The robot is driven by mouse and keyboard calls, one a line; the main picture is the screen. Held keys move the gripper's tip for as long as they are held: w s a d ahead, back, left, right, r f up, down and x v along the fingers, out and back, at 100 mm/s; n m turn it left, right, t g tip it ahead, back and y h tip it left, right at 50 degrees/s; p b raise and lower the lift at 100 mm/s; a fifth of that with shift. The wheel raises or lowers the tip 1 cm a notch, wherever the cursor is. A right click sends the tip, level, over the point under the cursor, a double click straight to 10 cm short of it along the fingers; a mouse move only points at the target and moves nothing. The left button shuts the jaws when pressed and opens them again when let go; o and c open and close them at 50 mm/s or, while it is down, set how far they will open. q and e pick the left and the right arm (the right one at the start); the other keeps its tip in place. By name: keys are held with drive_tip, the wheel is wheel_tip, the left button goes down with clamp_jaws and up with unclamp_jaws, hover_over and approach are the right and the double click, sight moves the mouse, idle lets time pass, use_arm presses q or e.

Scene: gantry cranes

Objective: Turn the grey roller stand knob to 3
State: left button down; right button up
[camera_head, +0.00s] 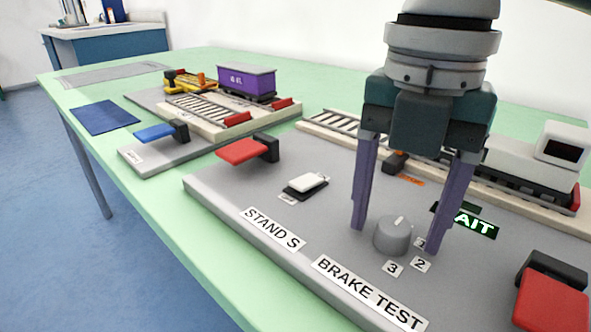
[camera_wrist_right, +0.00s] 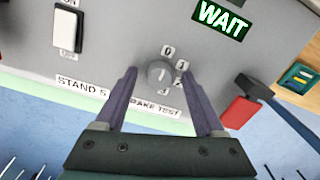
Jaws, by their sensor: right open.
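The grey round knob (camera_head: 393,236) stands on the grey stand panel (camera_head: 330,215), with a pale pointer line on top directed to the far side, away from the 3 label (camera_head: 393,268). The 2 label (camera_head: 420,264) is beside it. In the right wrist view the knob (camera_wrist_right: 159,73) has 0, 1, 2 and 3 labels around it; 0 is on its far side. My right gripper (camera_head: 397,240) points down, open, with its purple fingers either side of the knob and gaps visible; contact cannot be told. My left gripper is out of view.
A lit WAIT sign (camera_head: 474,223) is right of the knob. A white rocker switch (camera_head: 309,181) and red paddles (camera_head: 242,150) (camera_head: 552,302) sit on the panel. A white locomotive (camera_head: 530,160) stands on track behind. A purple wagon (camera_head: 246,82) is farther back.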

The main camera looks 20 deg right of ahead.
drive_tip(key=shift+c, duration=0.3)
clamp_jaws()
idle(0.3)
